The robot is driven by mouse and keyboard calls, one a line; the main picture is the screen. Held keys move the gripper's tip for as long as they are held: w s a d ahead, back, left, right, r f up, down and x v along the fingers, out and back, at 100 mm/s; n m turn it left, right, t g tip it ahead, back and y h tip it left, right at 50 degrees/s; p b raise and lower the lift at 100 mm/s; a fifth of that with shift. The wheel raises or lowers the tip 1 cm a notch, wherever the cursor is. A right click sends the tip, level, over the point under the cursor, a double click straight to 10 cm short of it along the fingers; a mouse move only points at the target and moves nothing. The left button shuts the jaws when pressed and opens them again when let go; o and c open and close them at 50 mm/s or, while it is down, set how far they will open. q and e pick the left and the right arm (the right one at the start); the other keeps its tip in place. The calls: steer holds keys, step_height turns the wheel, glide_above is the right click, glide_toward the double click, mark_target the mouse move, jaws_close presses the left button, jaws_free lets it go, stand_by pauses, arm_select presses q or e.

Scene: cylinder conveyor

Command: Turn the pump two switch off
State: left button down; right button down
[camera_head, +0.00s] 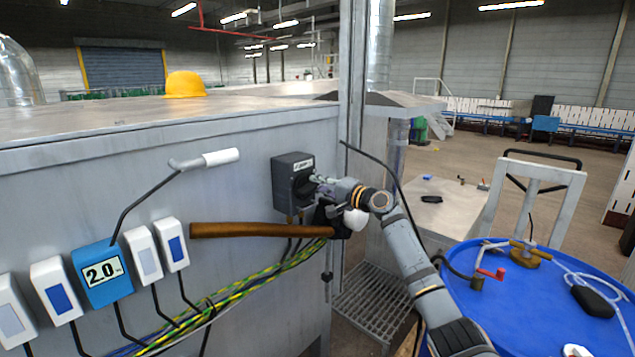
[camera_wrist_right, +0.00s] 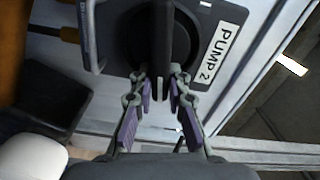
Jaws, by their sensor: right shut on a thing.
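The pump two switch is a dark grey box (camera_head: 292,172) on the side wall of the metal cabinet. In the right wrist view its black rotary knob (camera_wrist_right: 153,30) stands beside a white label (camera_wrist_right: 222,42) reading PUMP 2. The knob's raised grip bar runs straight up and down in that view. My right gripper (camera_head: 314,181) is at the front of the box. In the wrist view its two fingertips (camera_wrist_right: 160,78) are closed on the near end of the grip bar. My left gripper is not in view.
A brown bar (camera_head: 250,230) runs along the cabinet below the switch, above yellow-green cables (camera_head: 250,288). A blue drum (camera_head: 520,318) stands at right.

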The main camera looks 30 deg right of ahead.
steer(key=shift+f+m, duration=0.35)
steer(key=shift+m, duration=0.65)
steer(key=c, duration=1.3)
jaws_free()
steer(key=shift+p, duration=0.3)
steer(key=v, duration=1.2)
